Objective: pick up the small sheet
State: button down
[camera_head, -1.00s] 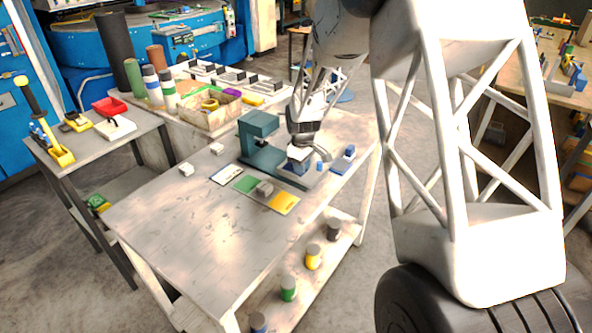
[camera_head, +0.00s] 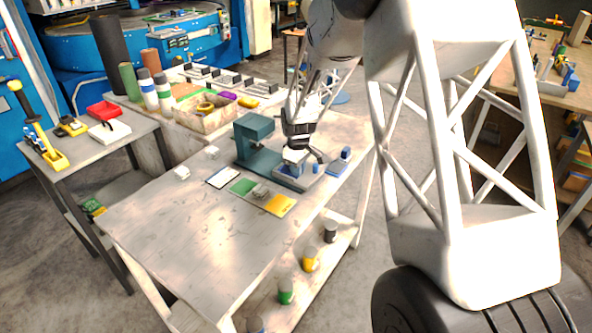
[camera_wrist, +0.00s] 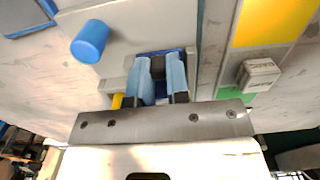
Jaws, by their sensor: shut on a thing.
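My gripper (camera_head: 297,150) is low over a blue block on the grey base beside the dark green press (camera_head: 254,142). In the wrist view its two light-blue fingers (camera_wrist: 161,80) point into a dark-blue holder (camera_wrist: 172,52) and stand close together. They are shut on a thin thing that they hide almost wholly, which I take to be the small sheet. Its outline and size cannot be made out.
A blue cylinder (camera_wrist: 90,41) stands beside the holder. A grey block (camera_head: 260,191) sits near the green patch (camera_head: 241,186) and yellow patch (camera_head: 281,204); a white card (camera_head: 222,177) lies left of them. A blue piece (camera_head: 340,161) is at right. The table's front is clear.

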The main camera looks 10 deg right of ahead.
jog(key=shift+r, duration=0.45)
notch_tip(320, 180, up, 3)
jog(key=shift+s+f, duration=0.15)
jog(key=shift+f, duration=0.05)
jog(key=s+r, duration=0.1)
jog(key=s, duration=1.4)
jog(key=shift+s+r, duration=0.15)
jog(key=shift+s, duration=0.25)
jog(key=shift+d, duration=0.1)
jog(key=s+a+f+n, duration=0.2)
jog(key=s+a+n, duration=0.2)
jog(key=n, duration=1.3)
jog(key=s, duration=0.3)
jog(key=shift+s+a+f+n, duration=0.2)
jog(key=shift+s+n, duration=0.1)
jog(key=shift+n, duration=0.1)
